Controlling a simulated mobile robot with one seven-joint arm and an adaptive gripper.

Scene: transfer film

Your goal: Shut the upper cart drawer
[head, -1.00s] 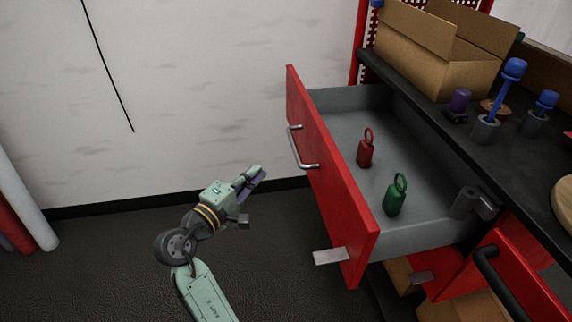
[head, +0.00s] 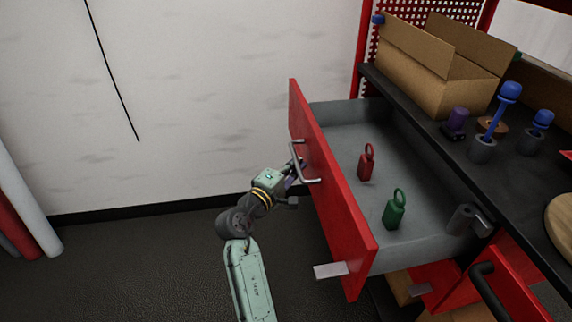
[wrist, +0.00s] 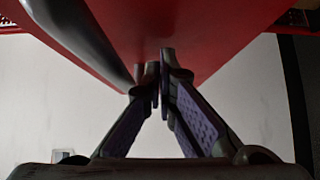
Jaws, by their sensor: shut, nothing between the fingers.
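The upper cart drawer (head: 340,215) stands open, with its red front facing left and its grey tray (head: 345,120) showing. A red padlock-like tag (head: 366,166) and a green one (head: 394,213) stand inside it. A silver bar handle (head: 300,163) is on the drawer front. My gripper (head: 298,164) is shut and empty, right at the drawer front by the handle. In the wrist view the shut fingertips (wrist: 160,75) point at the red drawer front (wrist: 200,30), with the handle (wrist: 80,35) beside them. I cannot tell whether the fingertips touch the front.
The dark cart top (head: 430,135) holds an open cardboard box (head: 432,85), blue-handled tools (head: 509,92) and a purple item (head: 457,120). A lower red drawer (head: 510,290) with a dark handle sticks out at the bottom right.

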